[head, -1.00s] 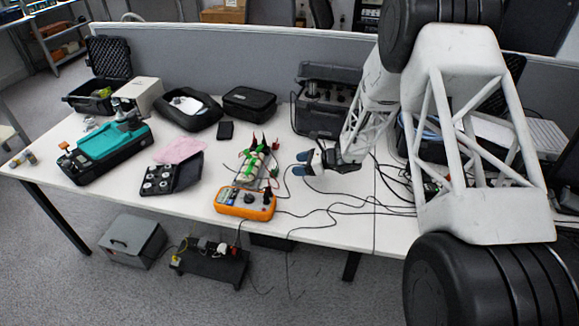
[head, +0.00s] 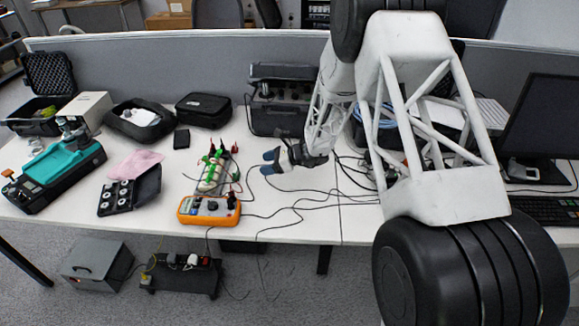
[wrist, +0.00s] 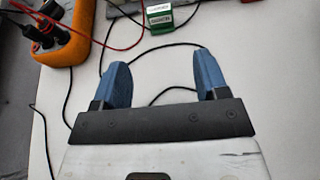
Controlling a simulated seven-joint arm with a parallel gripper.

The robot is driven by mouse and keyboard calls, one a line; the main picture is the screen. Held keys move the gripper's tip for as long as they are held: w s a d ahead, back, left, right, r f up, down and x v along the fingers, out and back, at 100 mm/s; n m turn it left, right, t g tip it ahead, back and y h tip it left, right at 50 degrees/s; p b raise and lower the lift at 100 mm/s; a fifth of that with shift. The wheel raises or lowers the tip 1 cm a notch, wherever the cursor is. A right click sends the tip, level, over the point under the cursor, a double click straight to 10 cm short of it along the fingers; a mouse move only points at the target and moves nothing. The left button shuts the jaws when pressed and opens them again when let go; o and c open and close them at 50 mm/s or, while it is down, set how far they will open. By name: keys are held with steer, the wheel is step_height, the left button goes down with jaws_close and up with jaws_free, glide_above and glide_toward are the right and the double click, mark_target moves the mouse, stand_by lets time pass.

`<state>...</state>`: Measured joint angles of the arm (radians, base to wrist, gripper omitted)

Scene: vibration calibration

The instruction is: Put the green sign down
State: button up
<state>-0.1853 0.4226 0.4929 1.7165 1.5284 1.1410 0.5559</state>
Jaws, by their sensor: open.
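My gripper (head: 268,162) is over the white table, just right of a board with green and white parts (head: 211,174). In the wrist view its two blue fingers (wrist: 160,65) stand wide apart with nothing between them. A green block with a pale label (wrist: 159,18) shows at the top edge of the wrist view, beyond the fingertips and partly cut off. It may be the green sign, but I cannot tell for sure. In the head view I cannot pick it out from the other green parts.
An orange multimeter (head: 209,209) sits at the table's front edge; it also shows in the wrist view (wrist: 66,38). Black cables cross the table under and around my gripper. A black case (head: 279,115) stands behind.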

steer(key=shift+r, duration=0.1)
steer(key=s+d+r+n+h, duration=0.25)
steer(key=s+d+r, duration=0.25)
steer(key=s+r, duration=0.25)
steer(key=s+d+r+n+g+h, duration=0.1)
steer(key=s+d+r+n+h, duration=0.1)
steer(key=s+d+r+n, duration=0.45)
steer(key=s+d+r+n+h, duration=0.15)
steer(key=s+d+r, duration=0.25)
steer(key=s+r, duration=0.5)
steer(key=s+d+r+n+t+h, duration=0.1)
steer(key=s+d+r+n+h, duration=0.1)
steer(key=s+d, duration=0.3)
steer(key=s+d+r+n+t+h, duration=0.1)
steer(key=s+d+r+n+h, duration=0.2)
steer(key=s, duration=0.8)
steer(key=s+d+r+n+t+h, duration=0.1)
steer(key=s+d+r+n+h, duration=0.1)
steer(key=s+d+r, duration=0.2)
steer(key=s+d, duration=0.3)
steer(key=s, duration=0.1)
steer(key=shift+s+d+r+t+h, duration=0.25)
steer(key=shift+d+r+t+h, duration=0.05)
steer(key=shift+d+r, duration=0.05)
